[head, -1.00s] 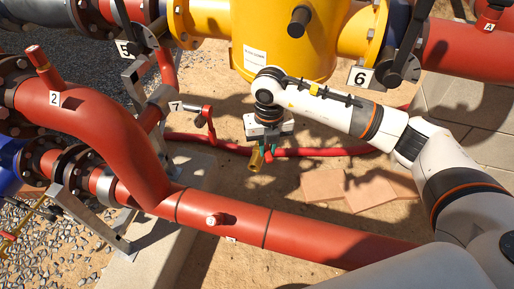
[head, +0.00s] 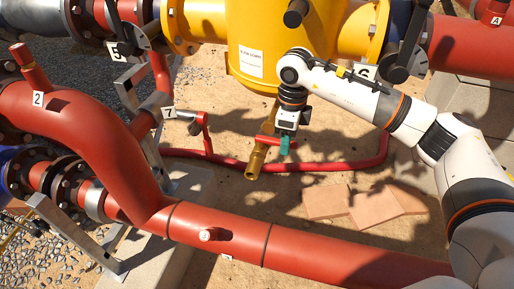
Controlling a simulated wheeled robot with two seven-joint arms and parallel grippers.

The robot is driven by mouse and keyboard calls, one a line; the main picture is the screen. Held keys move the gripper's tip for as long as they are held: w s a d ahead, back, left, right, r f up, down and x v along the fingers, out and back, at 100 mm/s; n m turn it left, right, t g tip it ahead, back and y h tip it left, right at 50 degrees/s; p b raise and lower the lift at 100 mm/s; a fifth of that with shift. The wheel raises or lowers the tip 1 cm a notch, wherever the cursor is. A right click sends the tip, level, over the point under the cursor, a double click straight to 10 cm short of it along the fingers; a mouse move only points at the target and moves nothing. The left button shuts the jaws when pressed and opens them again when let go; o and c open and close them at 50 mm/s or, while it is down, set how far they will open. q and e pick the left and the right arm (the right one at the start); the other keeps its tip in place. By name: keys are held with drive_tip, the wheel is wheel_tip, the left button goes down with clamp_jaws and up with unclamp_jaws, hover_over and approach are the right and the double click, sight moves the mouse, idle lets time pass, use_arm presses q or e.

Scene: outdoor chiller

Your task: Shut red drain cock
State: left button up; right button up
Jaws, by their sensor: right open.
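The drain cock is a brass valve (head: 256,162) under the yellow strainer body (head: 262,45), its outlet pointing down. Its red handle (head: 268,139) shows above the brass and reaches right, toward my right gripper (head: 285,143). My right gripper is open and points down, with a teal fingertip beside the right end of the handle. I cannot tell whether it touches the handle or has it between the fingers. The far finger is mostly hidden. My left gripper is out of view.
A thick red pipe (head: 320,260) crosses the foreground. Flat tiles (head: 365,205) lie on the ground to the right.

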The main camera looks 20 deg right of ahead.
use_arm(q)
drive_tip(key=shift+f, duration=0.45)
use_arm(e)
drive_tip(key=shift+o, duration=1.2)
drive_tip(key=shift+f, duration=0.35)
